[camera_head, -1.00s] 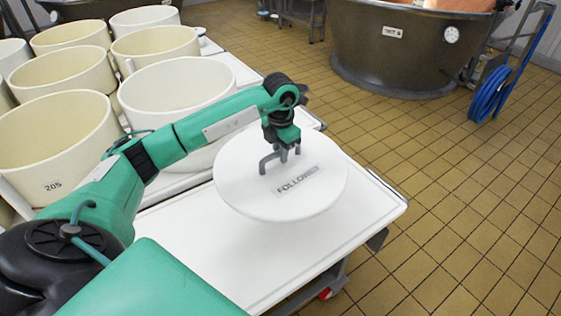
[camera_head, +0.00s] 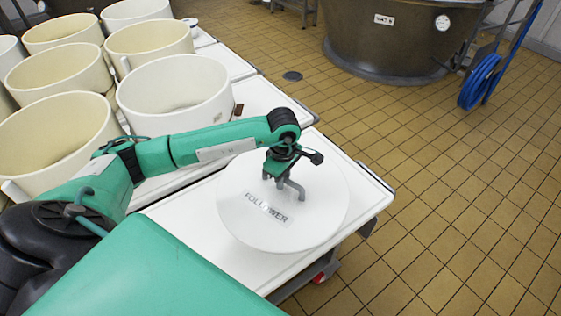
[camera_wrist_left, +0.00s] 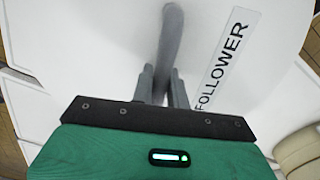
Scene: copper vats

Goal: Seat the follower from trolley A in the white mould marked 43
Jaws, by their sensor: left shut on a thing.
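The follower (camera_head: 300,225) is a white round disc with a grey handle and a FOLLOWER label on top. My left gripper (camera_head: 281,176) is shut on the handle near the disc's middle. In the left wrist view the gripper's two fingers (camera_wrist_left: 160,85) straddle the grey handle (camera_wrist_left: 171,35), with the label beside them. The disc is over the white trolley top (camera_head: 368,195); I cannot tell whether it touches it. A whiter mould (camera_head: 165,118) stands open and empty behind my left arm. No 43 mark is readable. My right gripper is not in view.
Several cream moulds (camera_head: 60,72) stand close together at the left on white trolleys. A large dark vat (camera_head: 385,42) is at the back right, with a blue hose (camera_head: 480,82) beside it. The tiled floor (camera_head: 465,210) at the right is clear.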

